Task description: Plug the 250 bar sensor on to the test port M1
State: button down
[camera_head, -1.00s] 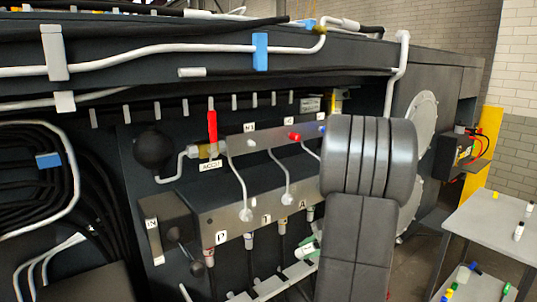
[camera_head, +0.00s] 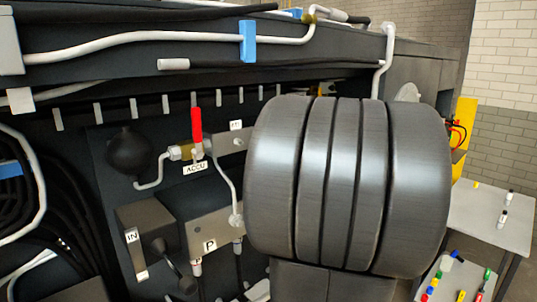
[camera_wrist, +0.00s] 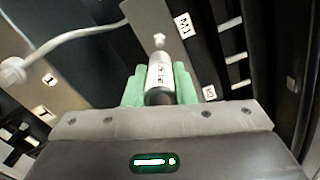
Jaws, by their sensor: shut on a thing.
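In the wrist view, my gripper (camera_wrist: 160,80) has green fingers shut on a white cylindrical sensor (camera_wrist: 161,72) with a dark rear end. Its printed marking is too small to read surely. A small metal port (camera_wrist: 159,39) sits just beyond the sensor's front end, on a grey block (camera_wrist: 150,18), nearly in line with it. The M1 label (camera_wrist: 185,24) is beside this port. Whether the sensor touches the port, I cannot tell. In the head view, my arm hides the gripper, the sensor and the port.
A red-handled valve (camera_head: 197,125) with an ACCU label stands left of my arm, near a black ball-shaped accumulator (camera_head: 125,151). A pipe (camera_wrist: 65,45) runs left of the port in the wrist view. A table (camera_head: 490,215) with small coloured items is at right.

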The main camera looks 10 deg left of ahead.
aim_at(243, 143)
jog(key=shift+f, duration=0.1)
jog(key=shift+b+x, duration=0.4)
jog(key=shift+x, duration=2.05)
jog(key=shift+b, duration=0.65)
jog(key=shift+x, duration=1.25)
jog(key=c, duration=1.1)
grip_release()
jog(key=b+v, duration=0.2)
jog(key=v, duration=1.1)
jog(key=shift+s+d, duration=0.3)
